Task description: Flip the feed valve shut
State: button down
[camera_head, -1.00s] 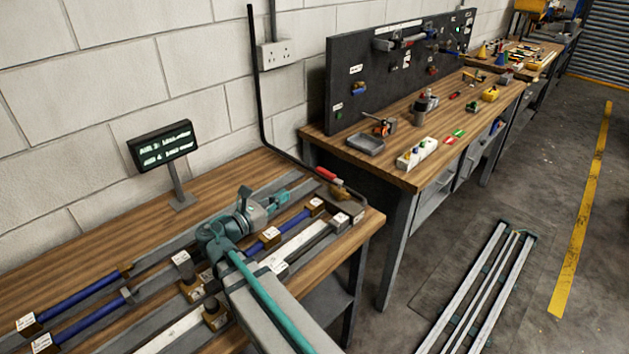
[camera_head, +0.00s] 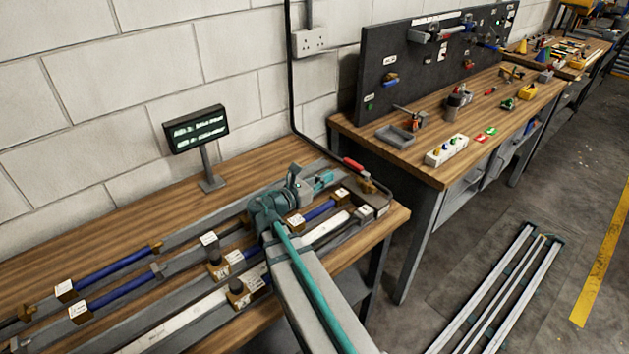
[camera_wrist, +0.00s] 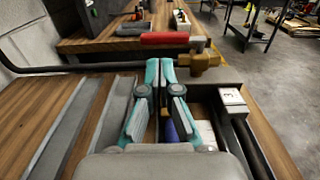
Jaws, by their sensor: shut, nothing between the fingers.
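The feed valve has a red handle (camera_head: 353,164) and a brass body (camera_head: 367,185) at the far right end of the near bench. In the wrist view the red handle (camera_wrist: 165,39) lies crosswise, roughly along the black pipe, just beyond the fingertips. The brass body (camera_wrist: 202,64) is to the right of them. My gripper (camera_head: 330,178) is shut and empty, with its teal fingers together and pointing at the valve. In the wrist view my gripper (camera_wrist: 160,64) appears just short of the handle; I cannot tell whether it touches.
A black pipe (camera_head: 291,100) comes down the wall to the valve. Blue rods (camera_head: 110,264) and labelled blocks lie on the near bench below my arm. A small display (camera_head: 196,130) stands at the back. A second bench (camera_head: 400,155) with a dark pegboard stands beyond a gap.

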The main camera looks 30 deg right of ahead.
aim_at(349, 164)
jog(key=d, duration=0.2)
jog(key=d+p, duration=0.1)
jog(key=d, duration=0.1)
jog(key=d+p, duration=0.1)
jog(key=d, duration=0.2)
jog(key=shift+w, duration=0.4)
jog(key=shift+w+d, duration=0.1)
jog(key=shift+w+m+g, duration=0.1)
jog(key=shift+m+g, duration=0.2)
jog(key=shift+g, duration=0.1)
